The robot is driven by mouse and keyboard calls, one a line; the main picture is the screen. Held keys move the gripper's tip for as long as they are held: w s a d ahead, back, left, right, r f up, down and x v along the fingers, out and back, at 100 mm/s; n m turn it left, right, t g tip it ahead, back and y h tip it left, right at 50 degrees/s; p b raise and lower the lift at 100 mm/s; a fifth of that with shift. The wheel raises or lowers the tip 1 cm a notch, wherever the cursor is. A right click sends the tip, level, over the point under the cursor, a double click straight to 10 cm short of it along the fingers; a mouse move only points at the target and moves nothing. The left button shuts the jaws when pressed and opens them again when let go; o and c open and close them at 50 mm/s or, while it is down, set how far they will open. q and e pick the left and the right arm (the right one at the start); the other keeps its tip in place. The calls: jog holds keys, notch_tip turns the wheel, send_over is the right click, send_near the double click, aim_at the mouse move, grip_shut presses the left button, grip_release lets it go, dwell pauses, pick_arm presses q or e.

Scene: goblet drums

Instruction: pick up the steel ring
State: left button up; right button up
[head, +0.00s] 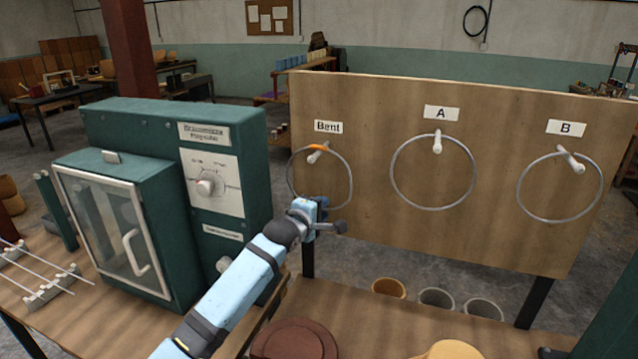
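Three thin grey steel rings hang on pegs on an upright wooden board. The ring under the "Bent" label (350,180) has an orange stretch near its top. The ring under label A (476,180) and the ring under label B (603,185) look plain grey. My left gripper (338,227) is in front of the board, over the lower part of the Bent ring in the picture. I cannot tell whether it touches that ring, and its finger opening does not show clearly. All three rings still hang from their pegs. My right gripper is not in view.
A green cabinet (100,150) with a glass door and a dial stands at the left, close beside my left arm. Several cups (437,297) stand below the board. A dark red round thing (294,342) and a yellow one (448,350) lie at the bench front.

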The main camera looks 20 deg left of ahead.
pick_arm(q)
grip_shut()
dwell(1.2)
